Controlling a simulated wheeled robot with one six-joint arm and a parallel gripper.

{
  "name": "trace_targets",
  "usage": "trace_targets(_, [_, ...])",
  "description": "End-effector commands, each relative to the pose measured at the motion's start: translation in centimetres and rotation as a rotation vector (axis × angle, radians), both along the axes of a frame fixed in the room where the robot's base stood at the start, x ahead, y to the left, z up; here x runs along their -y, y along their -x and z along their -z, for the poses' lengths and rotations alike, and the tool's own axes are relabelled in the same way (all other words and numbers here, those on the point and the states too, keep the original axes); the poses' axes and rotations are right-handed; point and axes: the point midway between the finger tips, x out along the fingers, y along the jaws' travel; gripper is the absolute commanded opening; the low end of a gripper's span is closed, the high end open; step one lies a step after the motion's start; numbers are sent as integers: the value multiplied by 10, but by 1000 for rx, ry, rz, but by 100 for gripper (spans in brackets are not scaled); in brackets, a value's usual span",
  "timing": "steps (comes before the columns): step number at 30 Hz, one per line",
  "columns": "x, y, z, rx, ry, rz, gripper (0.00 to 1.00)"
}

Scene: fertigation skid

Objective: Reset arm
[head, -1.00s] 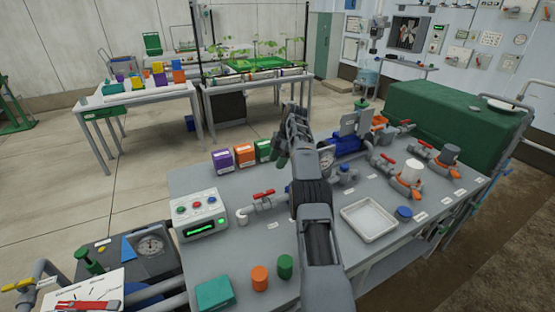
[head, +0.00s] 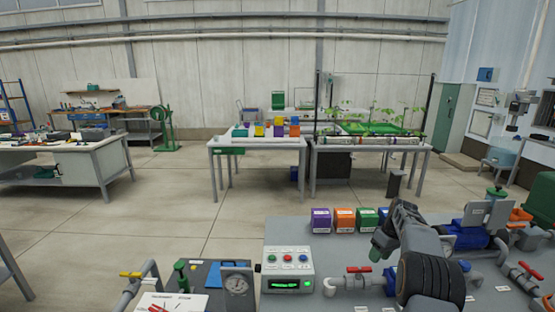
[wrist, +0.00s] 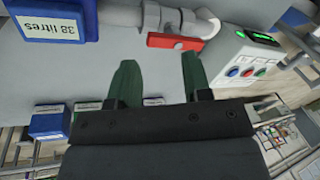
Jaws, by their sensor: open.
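My gripper (head: 380,245) is raised over the grey skid bench (head: 345,298) in the head view, beside the row of small coloured boxes. In the wrist view its two green fingers (wrist: 158,78) are apart with nothing between them. A red-handled valve (wrist: 175,41) on a grey pipe lies beyond the fingertips; this valve (head: 358,270) also shows in the head view. The control box (wrist: 248,58) with coloured buttons is right of the fingers. A blue box labelled "38 litres" (wrist: 62,20) is at the upper left of the wrist view.
Purple (head: 320,220), orange (head: 345,219) and green (head: 368,218) boxes line the bench's back edge. The blue pump (head: 468,237) and piping stand right of my arm. A gauge unit (head: 237,285) is at the left. Open floor (head: 180,222) lies beyond the bench.

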Motion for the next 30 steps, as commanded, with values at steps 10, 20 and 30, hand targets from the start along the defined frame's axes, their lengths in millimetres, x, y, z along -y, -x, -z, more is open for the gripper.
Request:
trace_targets(10, [-82, 114, -56, -30, 157, 486, 45])
trace_targets(20, [-148, 256, -76, 98, 205, 604, 45])
trace_targets(30, [-176, 315, -96, 257, 180, 514, 45])
